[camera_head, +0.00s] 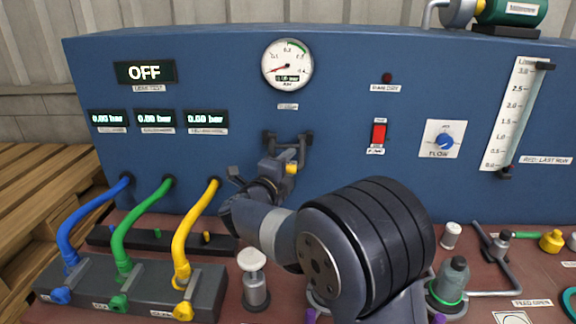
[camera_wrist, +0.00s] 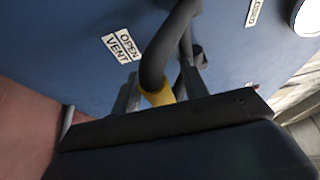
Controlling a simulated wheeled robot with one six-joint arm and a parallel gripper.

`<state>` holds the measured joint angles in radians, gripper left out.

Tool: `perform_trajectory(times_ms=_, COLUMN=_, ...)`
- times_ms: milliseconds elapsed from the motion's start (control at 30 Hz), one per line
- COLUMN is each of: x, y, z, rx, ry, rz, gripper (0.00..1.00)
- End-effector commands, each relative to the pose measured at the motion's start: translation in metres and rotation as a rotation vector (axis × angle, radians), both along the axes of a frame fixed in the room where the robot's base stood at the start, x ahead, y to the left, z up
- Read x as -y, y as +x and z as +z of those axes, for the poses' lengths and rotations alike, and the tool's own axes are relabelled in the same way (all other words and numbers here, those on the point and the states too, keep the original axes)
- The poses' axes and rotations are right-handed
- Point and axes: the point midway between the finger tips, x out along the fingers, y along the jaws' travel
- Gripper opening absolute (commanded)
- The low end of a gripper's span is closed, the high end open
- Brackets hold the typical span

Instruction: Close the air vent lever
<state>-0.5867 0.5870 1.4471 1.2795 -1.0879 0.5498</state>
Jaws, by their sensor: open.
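The air vent lever is a dark bar with a yellow sleeve (camera_wrist: 158,97) in the wrist view, beside a white label reading OPEN VENT (camera_wrist: 122,46). In the head view its yellow part (camera_head: 291,168) shows below dark pipe fittings (camera_head: 305,145) on the blue panel. My gripper (camera_head: 272,172) is at the lever, below the gauge. In the wrist view my gripper (camera_wrist: 163,90) is open, with its two fingers on either side of the yellow sleeve. Whether they touch it I cannot tell. My arm hides part of the panel's lower edge.
The blue panel (camera_head: 230,75) stands close behind. A round gauge (camera_head: 287,65), a red switch (camera_head: 378,134) and a flow knob (camera_head: 444,141) are on it. Blue, green and yellow hoses (camera_head: 190,225) arch at the left. A white-topped knob (camera_head: 254,275) stands near my arm.

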Motion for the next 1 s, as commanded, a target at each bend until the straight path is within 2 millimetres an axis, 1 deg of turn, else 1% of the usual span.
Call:
perform_trajectory(times_ms=67, x=-0.0001, y=-0.0002, z=0.0000, rx=0.000, ry=0.000, rz=0.000, gripper=0.42)
perform_trajectory(times_ms=567, x=-0.0002, y=-0.0005, z=0.0000, rx=0.000, ry=0.000, rz=0.000, gripper=0.01)
perform_trajectory(times_ms=1000, x=-0.0002, y=-0.0008, z=0.0015, rx=-0.007, ry=0.000, rz=0.000, gripper=0.00)
